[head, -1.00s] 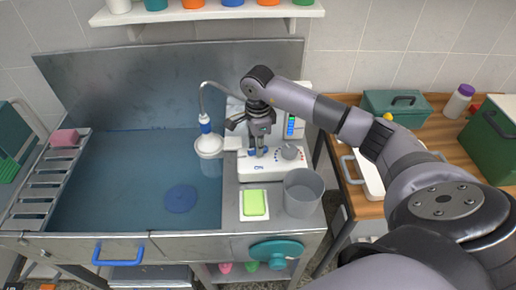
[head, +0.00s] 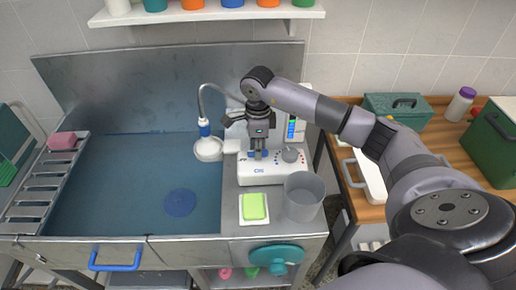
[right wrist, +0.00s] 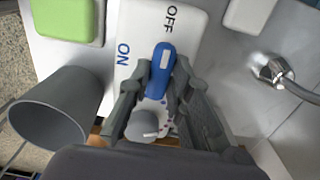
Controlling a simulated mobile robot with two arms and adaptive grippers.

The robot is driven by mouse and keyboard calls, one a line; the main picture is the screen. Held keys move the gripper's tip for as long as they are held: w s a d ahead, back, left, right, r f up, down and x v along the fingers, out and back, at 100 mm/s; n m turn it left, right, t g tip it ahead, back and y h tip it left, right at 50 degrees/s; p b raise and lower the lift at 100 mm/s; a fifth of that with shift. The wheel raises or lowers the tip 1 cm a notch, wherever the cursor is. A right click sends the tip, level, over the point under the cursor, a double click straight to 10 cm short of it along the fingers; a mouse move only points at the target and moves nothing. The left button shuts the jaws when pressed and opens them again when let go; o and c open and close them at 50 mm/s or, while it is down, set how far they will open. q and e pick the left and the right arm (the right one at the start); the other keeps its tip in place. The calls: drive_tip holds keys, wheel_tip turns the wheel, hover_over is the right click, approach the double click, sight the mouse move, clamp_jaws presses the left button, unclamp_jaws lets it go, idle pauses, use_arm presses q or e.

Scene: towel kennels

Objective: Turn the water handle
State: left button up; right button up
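The water handle is a blue lever (right wrist: 161,70) on a white panel (right wrist: 135,40) marked ON and OFF; its tip points toward the OFF mark in the right wrist view. The white unit (head: 262,175) stands on the counter right of the basin in the head view. My right gripper (head: 258,154) points down over it. In the right wrist view its fingers (right wrist: 161,75) stand on both sides of the lever, apart, with narrow gaps; I see no clear grip. In the head view the gripper largely hides the lever. My left gripper is not in view.
A shower head (head: 208,149) on a curved pipe hangs at the edge of the blue basin (head: 120,180). A grey cup (head: 303,196) and a green sponge (head: 254,206) stand in front of the unit. A teal wheel (head: 277,254) is on the cabinet front.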

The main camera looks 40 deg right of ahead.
drive_tip(key=o, duration=0.4)
drive_tip(key=shift+o, duration=0.2)
drive_tip(key=shift+r, duration=0.1)
wheel_tip(320, 180, up, 12)
idle(0.8)
